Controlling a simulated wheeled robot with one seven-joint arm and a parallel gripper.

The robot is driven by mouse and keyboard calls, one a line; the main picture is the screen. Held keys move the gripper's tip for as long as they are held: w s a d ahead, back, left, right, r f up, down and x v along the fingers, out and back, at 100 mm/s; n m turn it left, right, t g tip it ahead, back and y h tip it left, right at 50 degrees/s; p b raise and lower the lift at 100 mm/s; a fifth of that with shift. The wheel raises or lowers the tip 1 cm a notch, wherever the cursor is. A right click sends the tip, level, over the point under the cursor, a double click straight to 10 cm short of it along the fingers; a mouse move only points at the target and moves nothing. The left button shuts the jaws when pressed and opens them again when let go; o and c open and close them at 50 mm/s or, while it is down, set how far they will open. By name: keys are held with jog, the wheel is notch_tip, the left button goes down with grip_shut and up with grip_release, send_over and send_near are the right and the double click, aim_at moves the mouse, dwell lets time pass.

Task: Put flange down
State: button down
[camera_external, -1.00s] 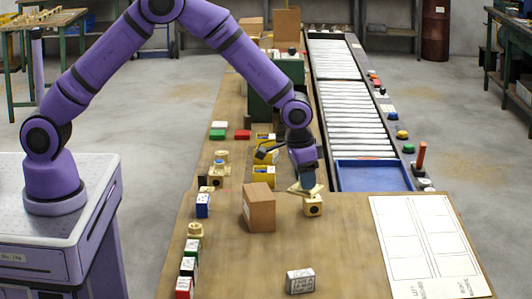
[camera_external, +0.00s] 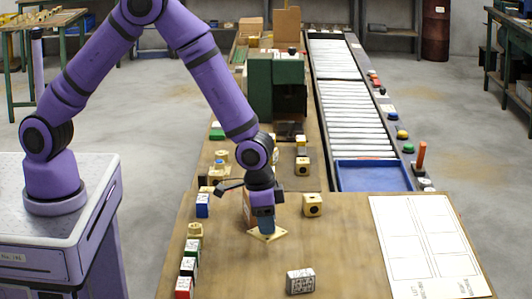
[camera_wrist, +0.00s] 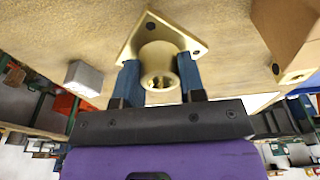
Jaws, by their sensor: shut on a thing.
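The flange (camera_external: 268,235) is a brass piece with a flat plate with corner holes and a round hollow neck. My gripper (camera_external: 266,222) is shut on its neck, just in front of the cardboard box. In the wrist view the flange (camera_wrist: 160,52) sits between the two blue fingers of my gripper (camera_wrist: 158,82), with its plate against or very close to the wooden tabletop (camera_wrist: 70,25). I cannot tell whether the plate touches the wood.
A cardboard box (camera_external: 247,205) stands right behind my gripper, partly hidden by it. A brass block (camera_external: 312,205) is to the right. Several small blocks line the left edge. A paper sheet (camera_external: 425,240) lies at right.

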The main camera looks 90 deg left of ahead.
send_over(335, 262)
jog(key=shift+s+f, duration=0.3)
jog(key=shift+f, duration=2.3)
jog(key=shift+f, duration=0.1)
jog(key=c, duration=0.7)
grip_release()
